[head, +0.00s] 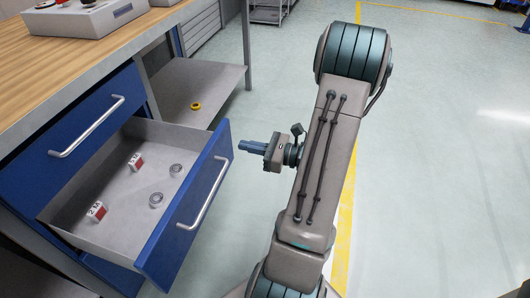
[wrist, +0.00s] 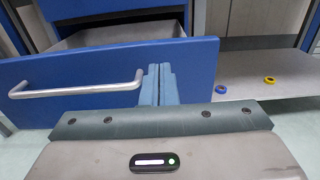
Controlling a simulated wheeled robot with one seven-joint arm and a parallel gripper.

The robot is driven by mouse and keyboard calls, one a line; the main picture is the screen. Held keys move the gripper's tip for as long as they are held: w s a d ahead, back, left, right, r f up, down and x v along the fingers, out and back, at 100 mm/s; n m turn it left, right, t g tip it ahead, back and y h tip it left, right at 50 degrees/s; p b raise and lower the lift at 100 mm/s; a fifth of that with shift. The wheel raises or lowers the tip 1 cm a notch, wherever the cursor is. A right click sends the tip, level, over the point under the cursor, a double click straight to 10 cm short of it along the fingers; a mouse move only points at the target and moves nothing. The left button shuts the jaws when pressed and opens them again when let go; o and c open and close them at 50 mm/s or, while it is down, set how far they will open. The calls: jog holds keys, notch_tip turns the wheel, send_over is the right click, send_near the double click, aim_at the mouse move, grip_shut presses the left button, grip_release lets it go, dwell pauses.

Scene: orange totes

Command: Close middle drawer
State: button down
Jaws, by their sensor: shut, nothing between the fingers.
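The middle drawer (head: 180,215) is pulled open below a shut blue drawer (head: 75,135) in the head view. Its blue front has a silver bar handle (head: 205,195). The drawer front also shows in the wrist view (wrist: 60,75), with its handle (wrist: 80,90) to the left of the fingers. My gripper (head: 242,146) is shut and empty. It points at the drawer front from outside, near the front's far end in the head view. In the wrist view the fingertips (wrist: 160,68) overlap the front right of the handle; I cannot tell whether they touch it.
The open drawer holds small red-and-white boxes (head: 97,211) and metal rings (head: 156,199). A grey shelf (head: 215,85) beside it carries a yellow ring (head: 196,106). A wooden worktop (head: 60,60) is above. The floor (head: 440,170) to the right is clear.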

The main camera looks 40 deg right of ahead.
aim_at(218, 140)
jog(key=b+x, duration=0.1)
jog(key=x, duration=0.5)
dwell(0.3)
